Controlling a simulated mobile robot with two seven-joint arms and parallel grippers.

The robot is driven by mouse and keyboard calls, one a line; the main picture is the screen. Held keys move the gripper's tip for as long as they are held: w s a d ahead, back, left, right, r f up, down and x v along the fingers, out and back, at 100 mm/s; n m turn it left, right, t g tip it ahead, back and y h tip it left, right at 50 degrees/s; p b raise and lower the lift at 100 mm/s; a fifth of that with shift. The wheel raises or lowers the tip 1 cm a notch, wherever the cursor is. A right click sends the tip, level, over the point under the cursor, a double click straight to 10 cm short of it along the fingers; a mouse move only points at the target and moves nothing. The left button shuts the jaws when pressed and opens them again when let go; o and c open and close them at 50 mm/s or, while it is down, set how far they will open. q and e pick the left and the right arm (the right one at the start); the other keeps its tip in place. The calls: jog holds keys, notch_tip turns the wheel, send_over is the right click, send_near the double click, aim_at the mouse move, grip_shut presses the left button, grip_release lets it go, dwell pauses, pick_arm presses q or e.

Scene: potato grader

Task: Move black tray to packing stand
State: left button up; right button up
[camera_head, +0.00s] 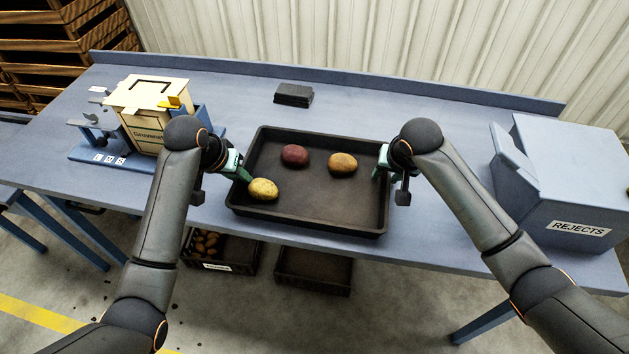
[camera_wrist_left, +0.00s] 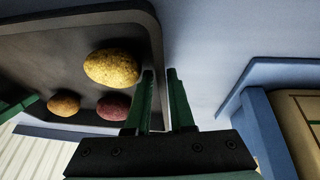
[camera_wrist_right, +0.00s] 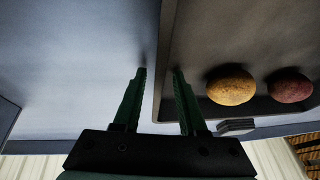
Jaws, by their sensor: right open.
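The black tray (camera_head: 310,215) lies on the blue-grey bench, holding a yellow potato (camera_head: 263,189), a red potato (camera_head: 295,155) and a tan potato (camera_head: 342,163). My left gripper (camera_head: 243,175) is at the tray's left side. In the left wrist view its fingers (camera_wrist_left: 160,72) straddle the rim with a narrow gap; I cannot tell whether they grip it. My right gripper (camera_head: 380,172) is at the right side. In the right wrist view its open fingers (camera_wrist_right: 160,72) straddle the other rim.
A cream box (camera_head: 146,100) stands on a blue labelled fixture at the left. A blue rejects bin (camera_head: 565,180) stands at the right. A small dark block (camera_head: 294,94) lies behind the tray. Crates (camera_head: 313,270) sit below the bench. Bench space is clear beside the tray.

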pick_arm(q)
grip_shut()
pick_arm(e)
jog(key=c, duration=0.4)
grip_shut()
pick_arm(q)
jog(key=shift+r, duration=0.1)
pick_arm(e)
jog(key=shift+r, duration=0.1)
dwell(0.6)
